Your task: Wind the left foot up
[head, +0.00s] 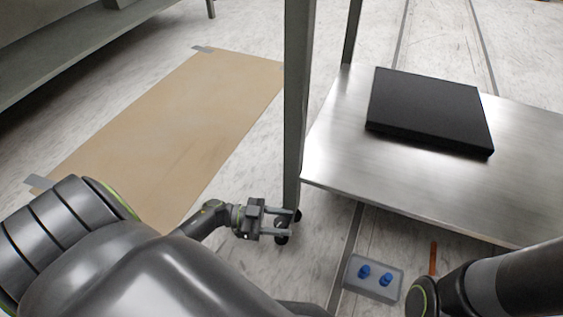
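The left foot is at the lower end of the grey-green table leg (296,110), where small dark parts show by my fingertips. I cannot tell clearly which dark parts belong to the foot and which to the gripper. My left gripper (290,226) reaches in from the left, low above the floor, right at the bottom of that leg. Its two fingers are apart, one beyond the other, and whether they touch the foot is not clear. My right arm shows at the lower right; its gripper is out of view.
A steel shelf (330,150) joins the leg at the right and carries a flat black box (430,108). A translucent tray (373,280) with blue pieces and an orange-brown stick (433,258) lie below. A brown floor sheet (190,120) is taped down at the left.

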